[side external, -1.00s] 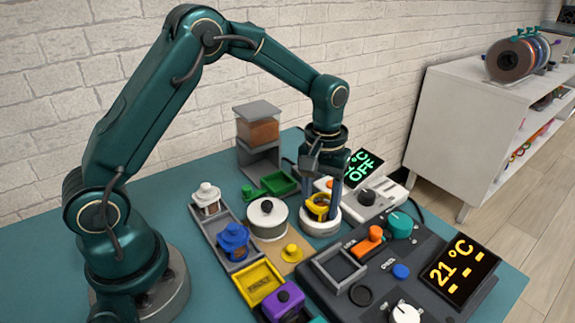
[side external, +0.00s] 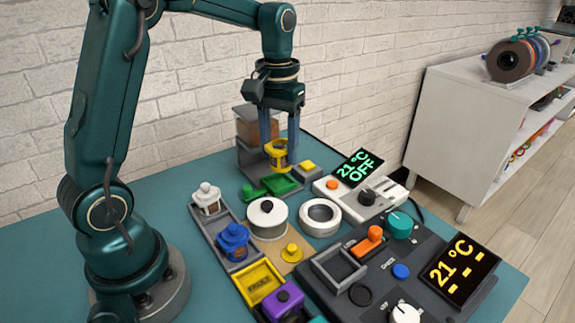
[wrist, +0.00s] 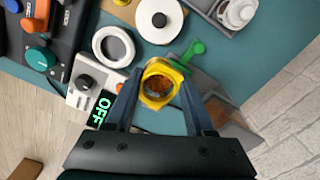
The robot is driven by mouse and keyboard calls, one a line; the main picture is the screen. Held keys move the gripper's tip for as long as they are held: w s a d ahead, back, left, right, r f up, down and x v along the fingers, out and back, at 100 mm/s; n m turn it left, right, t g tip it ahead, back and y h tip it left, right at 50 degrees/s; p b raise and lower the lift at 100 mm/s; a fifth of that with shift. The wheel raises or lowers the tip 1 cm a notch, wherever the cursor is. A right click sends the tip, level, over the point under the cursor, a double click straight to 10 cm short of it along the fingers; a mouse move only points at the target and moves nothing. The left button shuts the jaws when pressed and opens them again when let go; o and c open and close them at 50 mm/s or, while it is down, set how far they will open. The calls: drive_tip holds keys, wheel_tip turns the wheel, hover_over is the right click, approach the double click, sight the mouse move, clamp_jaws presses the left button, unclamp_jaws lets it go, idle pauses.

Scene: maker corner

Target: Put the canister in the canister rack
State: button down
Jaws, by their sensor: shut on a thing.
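My gripper (side external: 278,150) is shut on a yellow canister (side external: 279,156) and holds it raised, with the green tray behind or below it in the side view. In the wrist view the canister (wrist: 158,84) sits between my fingertips, its open top showing brown granules. A long grey rack (side external: 207,230) lies left of centre in the side view. It holds a white canister (side external: 207,198) at its far end and a blue canister (side external: 233,240) nearer the front. In the wrist view part of the rack (wrist: 216,29) shows at the upper right.
A grey dispenser (side external: 255,131) with brown contents stands behind the canister, with the green tray (side external: 283,184) in front. A white pot (side external: 267,225) with a black knob stands beside the rack.

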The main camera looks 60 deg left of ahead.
drive_tip(key=s+f+n, duration=0.1)
drive_tip(key=s+f, duration=0.2)
drive_tip(key=s, duration=1.1)
drive_tip(key=shift+w+a+f, duration=0.1)
drive_tip(key=shift+f, duration=0.95)
drive_tip(key=shift+w+a+f, duration=0.1)
drive_tip(key=shift+a+f, duration=0.05)
drive_tip(key=shift+f, duration=0.9)
drive_tip(key=shift+w+a+f, duration=0.1)
drive_tip(key=shift+f, duration=0.95)
drive_tip(key=shift+f, duration=0.45)
drive_tip(key=shift+c, duration=0.9)
unclamp_jaws()
wheel_tip(320, 180, up, 7)
